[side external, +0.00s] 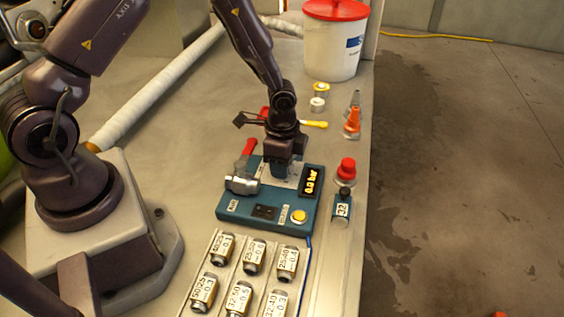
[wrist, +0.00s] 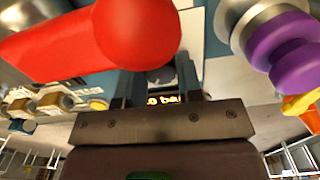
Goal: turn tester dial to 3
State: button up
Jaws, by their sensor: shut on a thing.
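The blue tester box (side external: 262,208) stands on the bench in the side view. Its display (side external: 312,182) reads about 0.0 bar. My gripper (side external: 284,172) points down over the back middle of the box, at its pale top plate. The jaws are shut on a small part there, apparently the tester dial, which they mostly hide; its pointer and numbers cannot be read. In the wrist view the two fingers of my gripper (wrist: 160,88) reach down to the plate, with the lit display partly visible between them.
A red lever handle (side external: 250,147) rises close left of my gripper; its red end (wrist: 138,35) looms in the wrist view. A purple knob (wrist: 283,48) is at right there. A yellow button (side external: 299,216), red mushroom button (side external: 347,168) and fittings rack (side external: 228,270) lie nearby.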

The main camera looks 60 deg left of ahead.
jog(key=m, duration=0.5)
jog(key=shift+m, duration=0.4)
dwell(0.3)
jog(key=o, duration=0.9)
notch_tip(320, 180, up, 13)
jog(key=shift+r, duration=0.1)
